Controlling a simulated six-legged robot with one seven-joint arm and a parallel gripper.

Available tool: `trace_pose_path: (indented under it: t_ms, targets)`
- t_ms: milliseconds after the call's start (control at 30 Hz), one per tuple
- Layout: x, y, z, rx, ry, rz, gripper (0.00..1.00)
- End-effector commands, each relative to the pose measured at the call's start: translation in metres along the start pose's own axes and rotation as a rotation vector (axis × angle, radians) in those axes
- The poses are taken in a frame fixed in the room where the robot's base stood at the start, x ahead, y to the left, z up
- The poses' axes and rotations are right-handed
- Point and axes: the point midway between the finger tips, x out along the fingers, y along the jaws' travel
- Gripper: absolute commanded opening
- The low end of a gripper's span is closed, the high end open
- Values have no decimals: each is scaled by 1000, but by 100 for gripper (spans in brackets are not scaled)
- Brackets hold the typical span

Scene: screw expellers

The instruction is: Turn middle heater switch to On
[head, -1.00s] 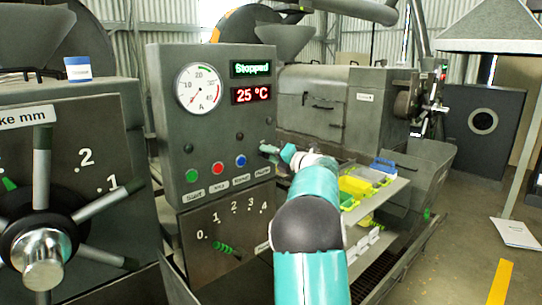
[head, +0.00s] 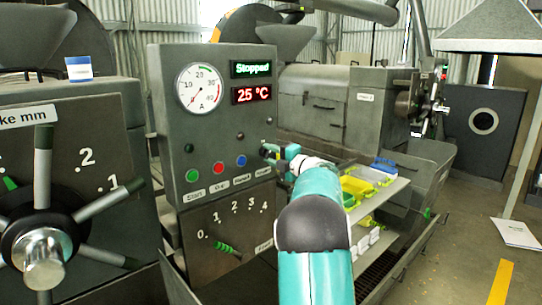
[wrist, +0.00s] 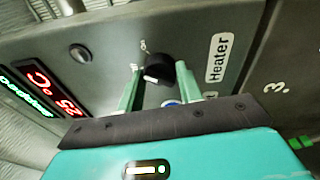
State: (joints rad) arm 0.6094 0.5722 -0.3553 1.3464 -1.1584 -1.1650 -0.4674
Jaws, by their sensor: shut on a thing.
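In the wrist view the black heater switch (wrist: 158,68), a round knob with a pale mark, sits on the grey panel beside a white "Heater" label (wrist: 217,58). My gripper (wrist: 157,72) has its two teal fingers on either side of the knob and is shut on it.
The control panel (head: 212,132) carries a gauge (head: 199,89), a green "Stopped" display (head: 251,69), a red "25 °C" display (head: 251,94) and several coloured buttons. A shelf with coloured bins (head: 357,188) stands right of my arm. A large spoked wheel (head: 42,250) is at left.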

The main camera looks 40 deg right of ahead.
Motion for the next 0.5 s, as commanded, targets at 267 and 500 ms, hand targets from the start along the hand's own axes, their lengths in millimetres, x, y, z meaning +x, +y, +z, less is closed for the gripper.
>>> trace_pose_path:
  t_ms: [267, 500]
  targets:
    - [-4, -3, 3, 254, -28, 25, 13]
    - [-4, -3, 3, 425, -41, 44, 13]
